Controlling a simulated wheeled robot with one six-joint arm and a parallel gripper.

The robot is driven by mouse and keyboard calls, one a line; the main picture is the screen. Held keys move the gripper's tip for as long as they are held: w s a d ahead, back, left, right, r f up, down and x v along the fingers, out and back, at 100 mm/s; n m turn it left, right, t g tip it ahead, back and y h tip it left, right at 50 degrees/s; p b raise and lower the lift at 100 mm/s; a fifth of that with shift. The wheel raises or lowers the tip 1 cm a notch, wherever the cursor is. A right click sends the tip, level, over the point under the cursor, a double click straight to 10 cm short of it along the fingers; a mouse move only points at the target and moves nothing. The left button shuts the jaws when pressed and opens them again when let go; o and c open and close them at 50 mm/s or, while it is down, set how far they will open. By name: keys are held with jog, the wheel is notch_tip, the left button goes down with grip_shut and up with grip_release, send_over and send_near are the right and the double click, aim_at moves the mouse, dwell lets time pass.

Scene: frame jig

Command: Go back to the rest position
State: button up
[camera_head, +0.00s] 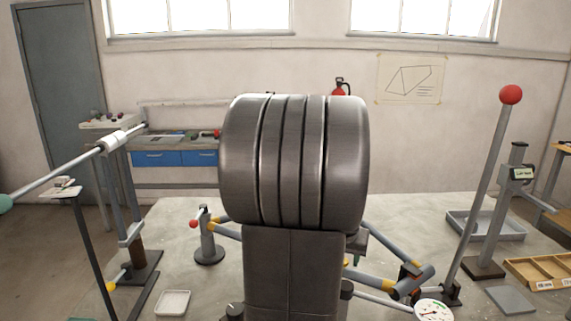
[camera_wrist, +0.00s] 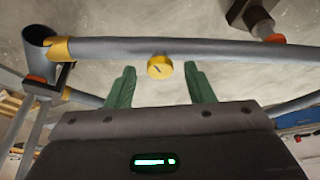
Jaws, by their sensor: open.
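My gripper (camera_wrist: 161,84) shows in the wrist view with its two green fingers spread and nothing held between them. A yellow round knob or cap (camera_wrist: 160,67) lies between and just beyond the fingertips; I cannot tell its depth. A grey frame tube (camera_wrist: 190,48) crosses beyond the fingers, with a yellow band (camera_wrist: 60,47) near an open tube end at left.
A slanted post with a red ball (camera_head: 510,95) stands at right. Next to it are a grey tray (camera_head: 486,224) and a wooden divided box (camera_head: 540,272). A stand with a long slanted rod (camera_head: 65,174) is at left. A small white tray (camera_head: 172,303) sits in front.

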jog(key=v, duration=1.3)
jog(key=x, duration=1.3)
jog(key=shift+f, duration=0.2)
jog(key=shift+w+r, duration=0.1)
jog(key=shift+r, duration=0.1)
jog(key=shift+d+r+n+p, duration=0.1)
jog(key=shift+n+p, duration=0.25)
jog(key=shift+n, duration=0.25)
jog(key=shift+d+n+y, duration=0.2)
jog(key=shift+n+y, duration=1)
jog(key=shift+n, duration=1.2)
jog(key=a+v, duration=0.1)
jog(key=v, duration=1.2)
jog(key=shift+s+d+r+m, duration=0.25)
jog(key=shift+s+d+m, duration=0.05)
jog(key=shift+d, duration=0.15)
